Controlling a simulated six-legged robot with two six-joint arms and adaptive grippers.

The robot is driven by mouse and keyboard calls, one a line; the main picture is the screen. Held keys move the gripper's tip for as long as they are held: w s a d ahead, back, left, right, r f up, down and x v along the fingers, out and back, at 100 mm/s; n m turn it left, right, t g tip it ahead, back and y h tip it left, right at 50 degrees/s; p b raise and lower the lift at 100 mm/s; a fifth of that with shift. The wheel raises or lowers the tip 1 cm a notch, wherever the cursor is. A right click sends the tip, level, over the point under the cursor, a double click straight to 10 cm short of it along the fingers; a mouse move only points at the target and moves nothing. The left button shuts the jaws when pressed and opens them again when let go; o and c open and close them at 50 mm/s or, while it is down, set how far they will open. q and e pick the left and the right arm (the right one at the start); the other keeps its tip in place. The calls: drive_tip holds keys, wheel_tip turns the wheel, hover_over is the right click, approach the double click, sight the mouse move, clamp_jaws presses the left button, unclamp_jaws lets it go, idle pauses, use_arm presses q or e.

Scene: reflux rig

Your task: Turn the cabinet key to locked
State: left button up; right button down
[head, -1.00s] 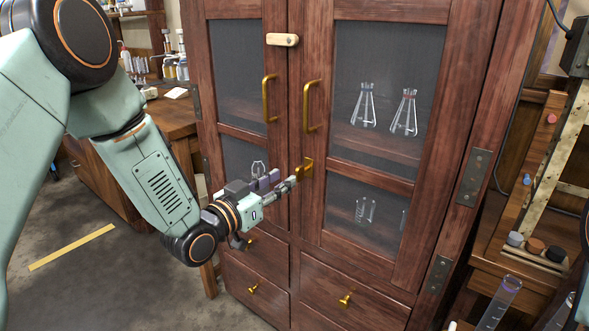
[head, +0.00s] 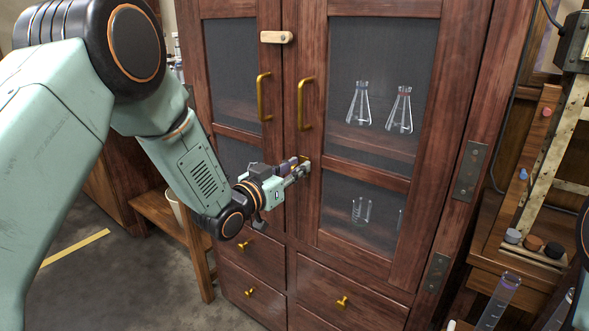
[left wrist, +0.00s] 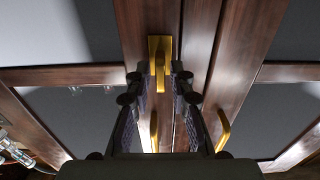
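The wooden cabinet (head: 268,150) has two glass-panelled doors. A brass lock plate (left wrist: 153,42) sits where the doors meet, with the brass key (left wrist: 160,68) standing out from it. In the left wrist view the key's bow lies lengthwise up the picture. My left gripper (head: 299,168) is at the lock in the head view, its fingers hiding most of the key. In the left wrist view the left gripper (left wrist: 158,78) is open, one finger on each side of the key, with visible gaps. My right gripper is out of view.
Brass door handles (head: 306,104) (head: 263,97) and a wooden turn-latch (head: 276,37) are above the lock. Drawers with brass knobs (head: 342,302) are below. A side bench with a measuring cylinder (head: 497,302) stands right. Floor is open at lower left.

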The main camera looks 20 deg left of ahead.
use_arm(q)
drive_tip(key=shift+c, duration=0.7)
drive_tip(key=shift+a, duration=0.1)
clamp_jaws()
drive_tip(key=shift+m, duration=0.3)
drive_tip(key=m, duration=0.1)
drive_tip(key=m+p, duration=0.1)
drive_tip(key=shift+s+d+m, duration=0.1)
drive_tip(key=shift+d+m, duration=0.1)
drive_tip(key=shift+m, duration=0.2)
drive_tip(key=m, duration=0.9)
drive_tip(key=f+m+p, duration=0.1)
drive_tip(key=m, duration=0.4)
drive_tip(key=shift+s+d, duration=0.15)
drive_tip(key=shift+d, duration=0.2)
